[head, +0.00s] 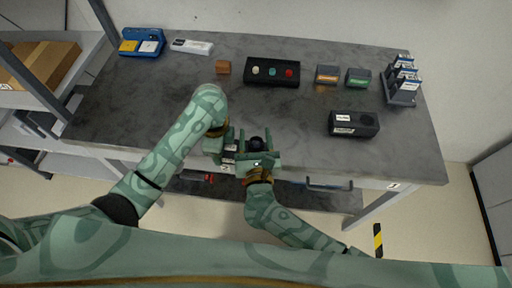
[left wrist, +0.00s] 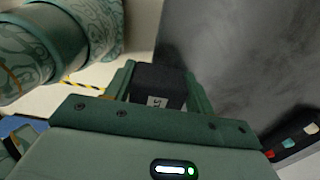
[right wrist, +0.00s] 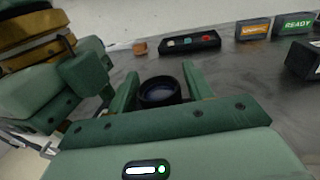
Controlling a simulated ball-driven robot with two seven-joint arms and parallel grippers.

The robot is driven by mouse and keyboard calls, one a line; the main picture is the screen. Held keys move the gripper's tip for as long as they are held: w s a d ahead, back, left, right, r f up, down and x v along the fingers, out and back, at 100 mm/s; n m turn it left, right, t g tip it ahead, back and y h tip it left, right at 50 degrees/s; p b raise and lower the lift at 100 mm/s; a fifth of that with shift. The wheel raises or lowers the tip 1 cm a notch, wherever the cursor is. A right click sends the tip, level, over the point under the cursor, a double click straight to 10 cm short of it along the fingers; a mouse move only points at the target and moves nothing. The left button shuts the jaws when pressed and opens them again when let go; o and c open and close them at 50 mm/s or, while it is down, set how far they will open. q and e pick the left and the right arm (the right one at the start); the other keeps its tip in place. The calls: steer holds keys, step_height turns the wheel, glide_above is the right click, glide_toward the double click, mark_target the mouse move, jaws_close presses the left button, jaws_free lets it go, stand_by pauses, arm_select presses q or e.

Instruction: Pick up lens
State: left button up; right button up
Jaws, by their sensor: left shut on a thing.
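My left gripper (head: 228,143) is just left of the right one. In the left wrist view it is shut on a dark block (left wrist: 158,84) with a white label. The block is mostly hidden in the head view.
The grey table (head: 190,92) has free room in the middle. A black button box (head: 272,72), an orange-brown cube (head: 223,67), two small signs (head: 327,75) and a rack (head: 402,82) stand at the back. A black device (head: 354,124) lies at the right.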

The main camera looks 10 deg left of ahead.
steer(key=c, duration=0.8)
steer(key=shift+o, duration=0.2)
arm_select(q)
steer(key=o, duration=1.1)
arm_select(e)
step_height(320, 180, up, 10)
